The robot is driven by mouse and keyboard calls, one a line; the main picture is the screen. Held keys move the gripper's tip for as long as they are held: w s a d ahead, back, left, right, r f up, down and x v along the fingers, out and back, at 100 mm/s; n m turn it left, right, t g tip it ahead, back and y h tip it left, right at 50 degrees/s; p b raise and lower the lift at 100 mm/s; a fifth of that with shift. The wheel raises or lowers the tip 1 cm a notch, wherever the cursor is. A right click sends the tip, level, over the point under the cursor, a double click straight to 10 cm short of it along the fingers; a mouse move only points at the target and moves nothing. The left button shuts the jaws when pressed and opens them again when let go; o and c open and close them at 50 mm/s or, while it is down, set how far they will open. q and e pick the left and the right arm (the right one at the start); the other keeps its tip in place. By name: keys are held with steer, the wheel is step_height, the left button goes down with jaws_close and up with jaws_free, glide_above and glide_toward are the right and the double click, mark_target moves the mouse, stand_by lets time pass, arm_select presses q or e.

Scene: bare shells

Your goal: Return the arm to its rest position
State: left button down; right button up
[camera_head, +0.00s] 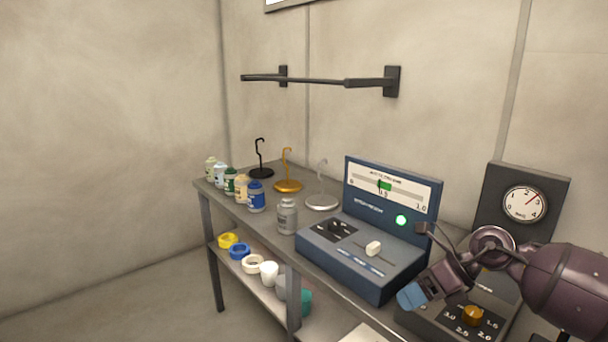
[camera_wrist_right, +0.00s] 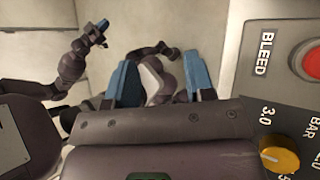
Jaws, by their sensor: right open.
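My right arm (camera_head: 575,285) comes in from the right in the head view. Its gripper (camera_head: 412,296) is over the front of the bench, beside the blue console (camera_head: 365,262) and the grey gauge unit. In the right wrist view the two blue fingers of this gripper (camera_wrist_right: 161,85) stand apart with nothing held between them. Another purple arm with a blue-tipped gripper (camera_wrist_right: 98,30), which looks like my left one, shows small at the upper left of the wrist view. Its jaws are too small to judge.
The gauge unit has a dial (camera_head: 525,204), an orange knob (camera_head: 472,316) and a red bleed button (camera_wrist_right: 308,57), close to the right gripper. Several jars (camera_head: 256,197) and hook stands (camera_head: 288,184) are on the bench. A wall rail (camera_head: 315,81) is above. The floor left is clear.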

steer(key=s+a+r+m+t+y, duration=0.1)
steer(key=s+a+m+t+y, duration=0.2)
steer(key=a+m+t+y, duration=0.35)
steer(key=s+d+f+m+t+h, duration=0.3)
steer(key=d+m+t+h, duration=0.3)
steer(key=m, duration=0.7)
steer(key=s+d+f+m+t+h, duration=0.2)
steer(key=d+f+m+t+h, duration=0.2)
steer(key=m+h, duration=0.75)
steer(key=s+d+f+m+g, duration=0.1)
steer(key=s+f+m+g, duration=0.35)
steer(key=s, duration=0.45)
steer(key=s+d+f+m+g, duration=0.2)
steer(key=s+f+m+g, duration=0.25)
steer(key=s, duration=0.35)
steer(key=s+d+f+m+g, duration=0.1)
steer(key=s+f+m+g, duration=0.4)
steer(key=s, duration=0.4)
steer(key=w+f+n+t+y, duration=0.1)
steer(key=w+f+n+t, duration=0.1)
steer(key=w+f+t, duration=0.5)
steer(key=shift+w+a+f+t, duration=0.25)
steer(key=shift+f+t, duration=0.1)
steer(key=shift+f, duration=0.25)
